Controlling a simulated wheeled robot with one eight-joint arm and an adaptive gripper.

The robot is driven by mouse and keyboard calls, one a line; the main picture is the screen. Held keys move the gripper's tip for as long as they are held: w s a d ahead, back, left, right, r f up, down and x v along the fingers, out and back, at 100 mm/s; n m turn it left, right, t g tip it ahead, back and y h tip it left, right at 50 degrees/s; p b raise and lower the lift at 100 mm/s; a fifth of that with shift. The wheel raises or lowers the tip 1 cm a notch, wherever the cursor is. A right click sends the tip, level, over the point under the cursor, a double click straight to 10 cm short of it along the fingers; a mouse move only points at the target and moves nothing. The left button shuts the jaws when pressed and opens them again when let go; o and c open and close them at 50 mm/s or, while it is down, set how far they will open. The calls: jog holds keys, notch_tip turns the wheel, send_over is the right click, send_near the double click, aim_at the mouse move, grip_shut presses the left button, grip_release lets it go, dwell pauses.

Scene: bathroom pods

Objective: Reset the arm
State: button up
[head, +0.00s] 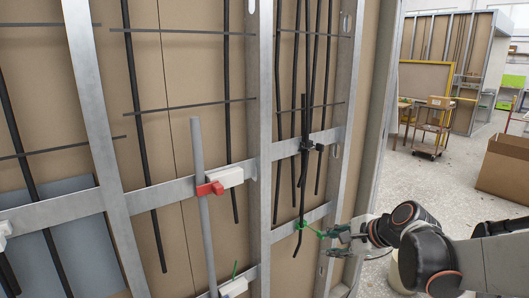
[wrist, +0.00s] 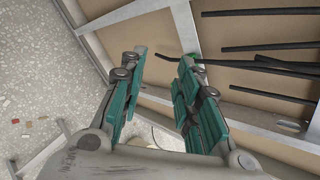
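My gripper (head: 340,241) is at the lower middle right of the head view, in front of the metal wall frame (head: 258,200). My arm reaches in from the right edge. In the wrist view my gripper (wrist: 162,62) has its two teal-padded fingers apart, with a clear gap and nothing held between them. A bright green tie (head: 316,231) at a black rod (head: 303,190) is just left of the fingers in the head view. I cannot tell whether the fingers touch it. In the wrist view a dark rod end shows near the right fingertip.
A grey pipe (head: 200,190) with a red clamp (head: 209,189) stands along the frame. Several black rods run in front of brown panels. Open speckled floor (head: 440,185) lies to the right, with a cardboard box (head: 505,168) and a wheeled cart (head: 428,143) farther back.

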jog(key=s+r+n+h, duration=0.2)
jog(key=s+n+h, duration=0.3)
jog(key=s+n, duration=1.2)
jog(key=s, duration=0.5)
jog(key=shift+s+d+r+n+g, duration=0.25)
jog(key=shift+d+r+n+g, duration=0.05)
jog(key=shift+r+n, duration=0.1)
